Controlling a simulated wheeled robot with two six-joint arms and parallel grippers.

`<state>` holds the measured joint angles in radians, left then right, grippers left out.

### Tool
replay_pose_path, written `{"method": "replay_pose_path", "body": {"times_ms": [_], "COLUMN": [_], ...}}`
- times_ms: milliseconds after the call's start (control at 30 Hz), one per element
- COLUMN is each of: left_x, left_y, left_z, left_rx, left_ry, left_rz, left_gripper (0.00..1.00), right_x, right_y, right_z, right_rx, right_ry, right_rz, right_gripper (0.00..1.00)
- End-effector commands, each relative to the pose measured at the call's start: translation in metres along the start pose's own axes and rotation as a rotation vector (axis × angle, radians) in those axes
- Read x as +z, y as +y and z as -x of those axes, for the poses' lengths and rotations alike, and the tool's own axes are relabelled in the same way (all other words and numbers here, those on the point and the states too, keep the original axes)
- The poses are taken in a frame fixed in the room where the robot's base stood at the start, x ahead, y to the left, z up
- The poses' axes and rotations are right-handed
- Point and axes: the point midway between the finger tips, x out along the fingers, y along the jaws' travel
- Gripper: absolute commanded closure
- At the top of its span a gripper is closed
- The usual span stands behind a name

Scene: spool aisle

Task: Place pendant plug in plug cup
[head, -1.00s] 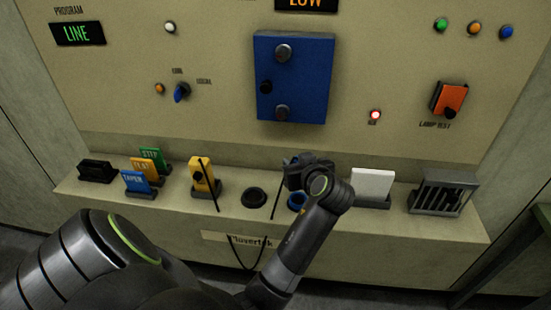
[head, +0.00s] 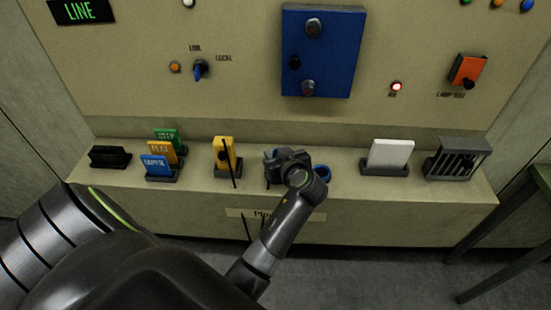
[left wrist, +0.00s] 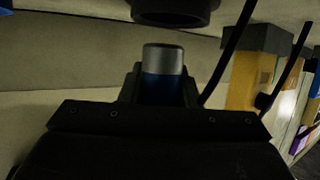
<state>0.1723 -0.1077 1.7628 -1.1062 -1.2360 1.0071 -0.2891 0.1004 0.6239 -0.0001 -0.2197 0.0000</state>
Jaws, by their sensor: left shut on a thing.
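My left gripper (head: 272,166) is over the ledge in the head view, shut on the pendant plug. In the left wrist view the plug (left wrist: 163,66) is a blue cylinder with a silvery-grey end, between the fingers. A dark round cup (left wrist: 175,12) shows at the top edge of the left wrist view, just beyond the plug's end, with a gap between them. In the head view the gripper hides the plug and this dark cup. My right gripper is not in view.
The ledge (head: 345,203) holds a yellow pendant box (head: 223,152) with a black cord, label cards (head: 158,165), a black holder (head: 109,157), a white card (head: 390,153) and a grey slotted rack (head: 457,158). A blue panel box (head: 322,60) is behind. A green table (head: 515,225) stands at right.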

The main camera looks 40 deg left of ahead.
Motion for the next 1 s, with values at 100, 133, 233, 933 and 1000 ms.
{"method": "replay_pose_path", "body": {"times_ms": [100, 133, 233, 933, 1000], "left_x": [0.016, 0.019, 0.026, 0.029, 0.029], "left_y": [-0.001, -0.001, -0.001, -0.001, -0.001], "left_z": [-0.006, -0.008, -0.010, -0.012, -0.012], "left_rx": [-0.002, -0.003, -0.001, -0.001, -0.001], "left_ry": [-0.001, -0.001, -0.001, 0.000, 0.000], "left_rz": [-0.005, -0.005, -0.002, -0.001, -0.001], "left_gripper": [0.93, 0.93, 0.93, 0.49, 0.49], "right_x": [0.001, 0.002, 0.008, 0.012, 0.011], "right_y": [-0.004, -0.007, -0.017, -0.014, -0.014], "right_z": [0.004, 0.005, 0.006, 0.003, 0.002], "right_rx": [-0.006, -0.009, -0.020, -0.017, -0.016], "right_ry": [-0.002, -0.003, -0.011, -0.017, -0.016], "right_rz": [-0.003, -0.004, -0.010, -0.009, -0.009], "right_gripper": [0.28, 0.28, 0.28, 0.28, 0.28]}}
